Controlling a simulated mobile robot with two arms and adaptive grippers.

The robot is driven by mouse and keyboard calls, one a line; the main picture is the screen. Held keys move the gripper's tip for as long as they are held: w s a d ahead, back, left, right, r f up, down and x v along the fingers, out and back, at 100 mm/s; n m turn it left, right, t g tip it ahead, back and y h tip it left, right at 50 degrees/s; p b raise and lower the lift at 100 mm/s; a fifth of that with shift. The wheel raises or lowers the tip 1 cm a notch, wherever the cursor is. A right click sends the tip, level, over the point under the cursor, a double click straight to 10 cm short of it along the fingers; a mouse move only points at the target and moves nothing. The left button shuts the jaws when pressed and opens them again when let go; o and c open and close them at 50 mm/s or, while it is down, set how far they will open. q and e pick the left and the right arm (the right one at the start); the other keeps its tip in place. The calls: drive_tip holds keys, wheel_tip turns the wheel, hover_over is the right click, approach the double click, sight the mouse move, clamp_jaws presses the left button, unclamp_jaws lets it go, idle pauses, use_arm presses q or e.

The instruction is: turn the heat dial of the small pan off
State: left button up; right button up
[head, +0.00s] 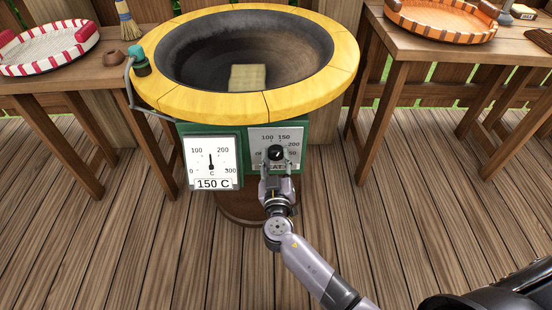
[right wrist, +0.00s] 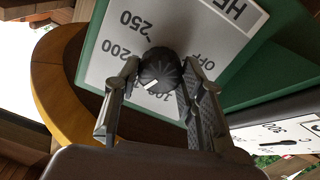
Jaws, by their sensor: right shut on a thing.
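The heat dial is a round black ribbed knob (right wrist: 158,70) on a white scale plate (right wrist: 105,70) marked OFF, 100, 150, 200 and 250. In the head view the knob (head: 276,152) sits on the green front below the pan (head: 345,55), which has a yellow rim. My right gripper (head: 276,166) is shut on the knob, one finger on each side, as the right wrist view also shows (right wrist: 160,88). The knob's white mark points toward the low numbers, near 100 to 150, partly hidden by the gripper. My left gripper is out of view.
A gauge (head: 211,165) left of the dial reads 150 C. A pale yellow block (head: 247,77) lies in the pan. A teal-capped fitting (head: 139,60) is on the rim's left. Wooden tables (head: 40,85) with trays stand on both sides. The deck in front is clear.

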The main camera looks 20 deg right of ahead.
drive_tip(key=n+b, duration=0.1)
drive_tip(key=n, duration=0.2)
drive_tip(key=shift+f, duration=0.1)
drive_tip(key=n+b, duration=0.1)
drive_tip(key=n, duration=0.7)
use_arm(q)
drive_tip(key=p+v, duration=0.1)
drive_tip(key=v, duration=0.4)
use_arm(e)
drive_tip(key=n, duration=0.3)
drive_tip(key=shift+n, duration=0.4)
drive_tip(key=n+p, duration=0.3)
drive_tip(key=n, duration=0.5)
drive_tip(key=shift+p, duration=0.3)
drive_tip(key=n+p, duration=0.3)
drive_tip(key=n, duration=0.3)
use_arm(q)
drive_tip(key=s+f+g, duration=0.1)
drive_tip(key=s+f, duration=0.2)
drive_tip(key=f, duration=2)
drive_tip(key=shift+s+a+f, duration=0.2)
use_arm(e)
drive_tip(key=shift+f+n, duration=0.1)
drive_tip(key=shift+n, duration=0.5)
